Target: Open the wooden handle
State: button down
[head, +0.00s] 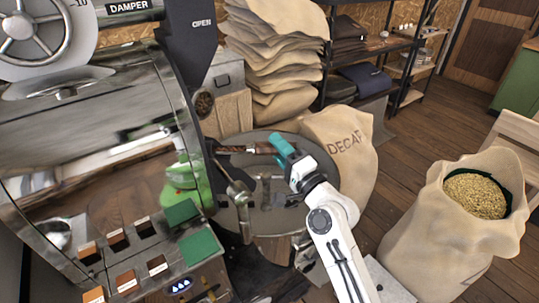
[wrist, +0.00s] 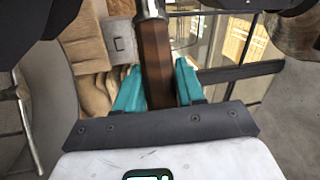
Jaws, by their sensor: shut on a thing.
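The wooden handle (head: 246,149) is a dark brown bar that sticks out to the right from the roaster's side, above the round metal cooling tray (head: 318,190). In the wrist view the wooden handle (wrist: 157,62) runs between the two teal fingers, with a metal collar at its far end. My gripper (head: 284,150) is shut around the handle's outer end. It also shows in the wrist view (wrist: 158,88), one teal finger on each side of the wood. In the head view the teal fingers hide the handle's tip.
The roaster (head: 100,150) fills the left side, with coloured sample blocks on its front. A metal lever (head: 238,192) stands close below the handle. A DECAF sack (head: 347,145) is right behind my gripper. An open bean sack (head: 455,215) stands at the right. Wooden floor is clear between the sacks.

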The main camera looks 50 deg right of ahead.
jog(key=shift+s+d, duration=0.4)
jog(key=shift+s, duration=0.1)
jog(key=c, duration=0.8)
grip_release()
jog(key=shift+b+v, duration=2)
jog(key=shift+v, duration=3.45)
